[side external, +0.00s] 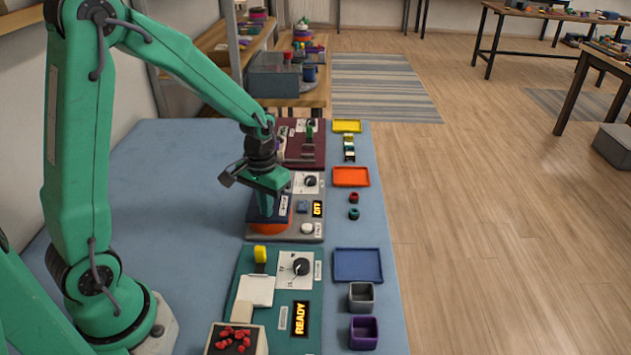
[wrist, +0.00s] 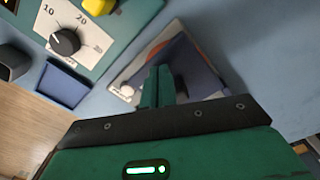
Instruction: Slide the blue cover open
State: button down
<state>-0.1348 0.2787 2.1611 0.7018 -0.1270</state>
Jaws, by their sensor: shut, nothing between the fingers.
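The dark blue cover (side external: 277,211) is a flat plate with a white label, on the grey panel (side external: 290,234) in the middle of the row. A rounded orange part (side external: 268,228) shows at its near edge; the rest of that part is hidden. My gripper (side external: 265,212) points down over the cover with its fingers shut and empty. In the wrist view the cover (wrist: 203,80) lies behind and beside the shut fingers (wrist: 158,72). I cannot tell whether the fingertips touch it.
The grey panel also has a dial (side external: 311,181), an OFF display (side external: 317,209) and a white knob (side external: 307,228). A teal panel (side external: 272,312) reading READY is nearer, a maroon panel (side external: 305,160) farther. Trays and small bins line the right edge. The blue table (side external: 190,180) is clear at left.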

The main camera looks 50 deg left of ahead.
jog(key=shift+w+a, duration=4.15)
dwell(0.8)
jog(key=shift+s+d, duration=0.45)
dwell(0.5)
notch_tip(320, 180, up, 11)
dwell(1.3)
